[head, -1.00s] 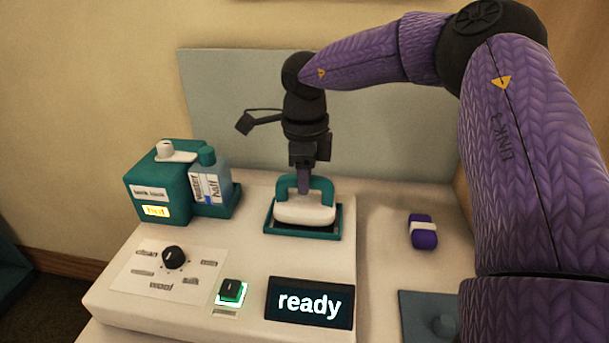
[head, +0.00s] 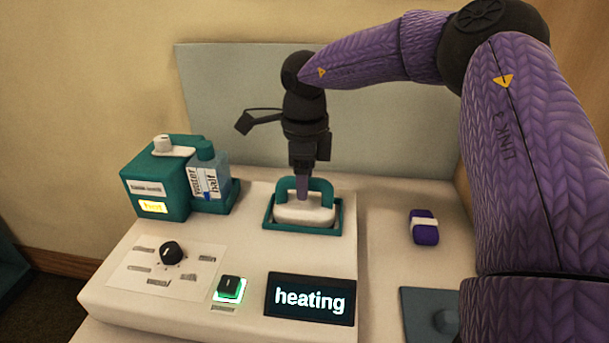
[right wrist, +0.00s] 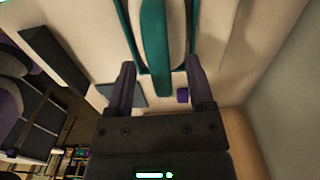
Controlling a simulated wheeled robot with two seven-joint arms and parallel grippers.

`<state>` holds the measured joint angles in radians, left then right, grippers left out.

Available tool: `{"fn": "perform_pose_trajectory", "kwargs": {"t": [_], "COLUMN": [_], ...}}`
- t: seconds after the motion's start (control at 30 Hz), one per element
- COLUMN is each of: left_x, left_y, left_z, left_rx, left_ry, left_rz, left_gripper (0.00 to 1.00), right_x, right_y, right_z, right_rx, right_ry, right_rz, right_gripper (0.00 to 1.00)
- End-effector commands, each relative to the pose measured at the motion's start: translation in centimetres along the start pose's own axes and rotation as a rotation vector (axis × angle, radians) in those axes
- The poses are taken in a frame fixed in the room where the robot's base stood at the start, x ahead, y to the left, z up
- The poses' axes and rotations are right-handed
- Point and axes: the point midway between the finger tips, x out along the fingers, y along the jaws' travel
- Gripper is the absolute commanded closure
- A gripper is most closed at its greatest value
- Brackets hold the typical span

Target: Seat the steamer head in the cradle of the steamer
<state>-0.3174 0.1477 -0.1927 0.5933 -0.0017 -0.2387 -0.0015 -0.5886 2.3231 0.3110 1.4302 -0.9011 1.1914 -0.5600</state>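The steamer head (head: 290,214), a white block with a teal handle (head: 320,186), sits level inside the teal-rimmed cradle (head: 267,226) on the steamer (head: 230,262). My right gripper (head: 302,192) points straight down over the handle. In the right wrist view my right gripper (right wrist: 160,78) has its fingers apart. The teal handle (right wrist: 154,60) shows between them with a gap on each side. The underside of the head is hidden by the cradle rim. My left gripper is not in view.
The steamer's display (head: 309,300) reads "heating". A green-lit switch (head: 230,288) and a black dial (head: 171,253) are on its top. A teal tank with a bottle (head: 207,178) stands at the back left. A purple roll with a white band (head: 424,228) lies to the right.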

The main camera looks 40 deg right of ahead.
Motion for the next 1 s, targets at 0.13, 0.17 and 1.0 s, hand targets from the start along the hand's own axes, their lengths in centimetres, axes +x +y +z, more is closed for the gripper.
{"fn": "perform_pose_trajectory", "kwargs": {"t": [0.13, 0.17, 1.0], "left_x": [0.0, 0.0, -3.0], "left_y": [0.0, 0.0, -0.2], "left_z": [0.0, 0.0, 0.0], "left_rx": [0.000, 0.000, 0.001], "left_ry": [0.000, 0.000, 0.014], "left_rz": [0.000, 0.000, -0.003], "left_gripper": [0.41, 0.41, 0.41], "right_x": [0.0, 0.1, -9.9], "right_y": [0.0, 0.0, 0.0], "right_z": [0.0, 0.0, 0.0], "right_rx": [0.000, 0.000, 0.000], "right_ry": [0.000, 0.001, 0.001], "right_rz": [0.000, 0.001, 0.001], "right_gripper": [0.31, 0.31, 0.31]}}
